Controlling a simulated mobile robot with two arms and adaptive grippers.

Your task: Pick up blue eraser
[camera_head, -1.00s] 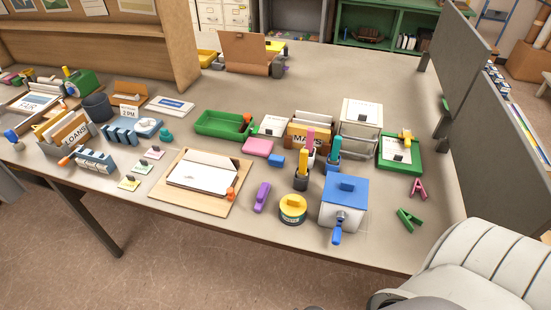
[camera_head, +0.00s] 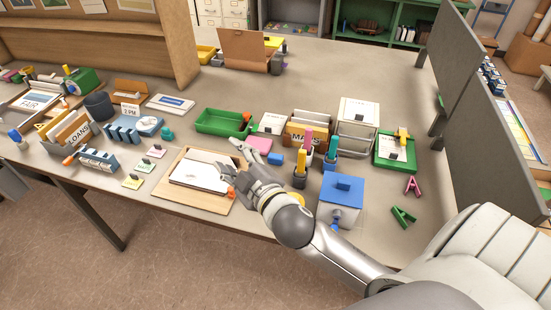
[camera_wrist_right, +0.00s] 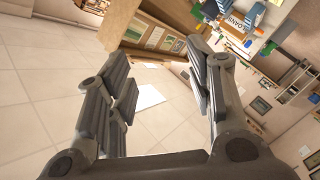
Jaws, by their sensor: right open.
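A small blue block, which looks like the blue eraser (camera_head: 276,158), lies on the table in the head view, just right of a pink block (camera_head: 260,145). My right gripper (camera_head: 234,157) is open and reaches in over the table, left of the blue eraser and apart from it. In the right wrist view my right gripper (camera_wrist_right: 165,80) is open with nothing between its fingers. The blue eraser cannot be made out in the wrist view. My left gripper is not in view.
A green tray (camera_head: 222,122) stands behind the gripper, and a clipboard (camera_head: 196,201) lies left of it. Pen cups (camera_head: 300,180) and a blue-topped box (camera_head: 342,187) stand close on the right. A grey partition (camera_head: 487,120) edges the table's right side.

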